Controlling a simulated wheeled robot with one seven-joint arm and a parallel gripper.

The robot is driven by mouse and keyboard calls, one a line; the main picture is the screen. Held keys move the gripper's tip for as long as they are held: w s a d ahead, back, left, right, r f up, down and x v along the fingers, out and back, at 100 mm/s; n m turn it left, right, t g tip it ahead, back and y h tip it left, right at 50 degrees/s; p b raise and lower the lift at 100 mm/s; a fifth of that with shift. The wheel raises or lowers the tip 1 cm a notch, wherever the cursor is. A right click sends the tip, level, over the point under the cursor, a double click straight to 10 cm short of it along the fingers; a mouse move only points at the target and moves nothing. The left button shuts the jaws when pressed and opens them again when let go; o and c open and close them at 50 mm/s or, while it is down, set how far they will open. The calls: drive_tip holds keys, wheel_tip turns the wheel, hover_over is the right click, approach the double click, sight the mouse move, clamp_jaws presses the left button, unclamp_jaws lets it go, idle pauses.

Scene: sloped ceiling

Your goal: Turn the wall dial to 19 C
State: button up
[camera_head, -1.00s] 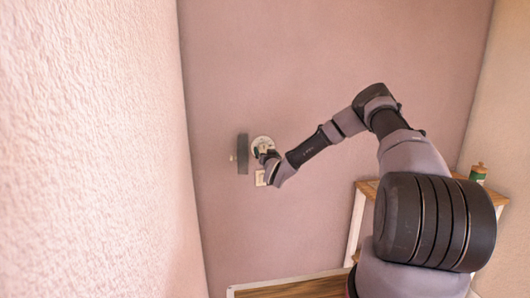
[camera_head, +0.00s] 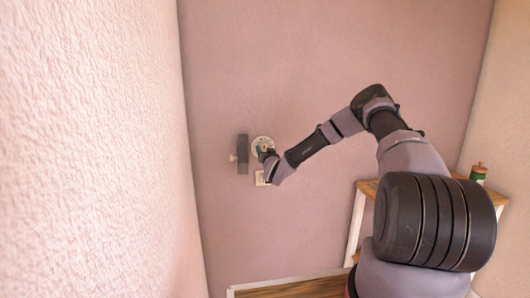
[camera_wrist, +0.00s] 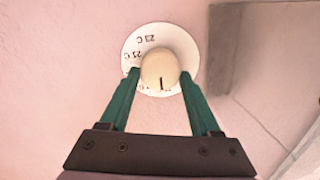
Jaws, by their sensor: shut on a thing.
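The wall dial (camera_head: 262,141) is a white round plate on the pink wall. In the wrist view the dial plate (camera_wrist: 186,44) carries black marks; "23 C" and "21 C" are readable, upside down, on its left side, and lower marks are hidden. The cream knob (camera_wrist: 159,66) at its middle has a short black line pointing down in the picture. My gripper (camera_wrist: 160,77) has its green fingers on either side of the knob and is shut on it. In the head view my gripper (camera_head: 265,152) covers the lower part of the dial.
A dark grey upright block (camera_head: 243,154) is on the wall just left of the dial. A small pale plate (camera_head: 260,179) is below it. A wooden stand (camera_head: 367,188) with a green bottle (camera_head: 478,173) is at the right. A textured wall (camera_head: 90,150) fills the left side.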

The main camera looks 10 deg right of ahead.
drive_tip(key=m, duration=0.3)
drive_tip(key=shift+d, duration=0.1)
drive_tip(key=m, duration=0.5)
drive_tip(key=shift+f, duration=0.1)
drive_tip(key=m, duration=0.4)
drive_tip(key=shift+d+f, duration=0.1)
drive_tip(key=shift+m, duration=1.7)
drive_tip(key=o, duration=1.4)
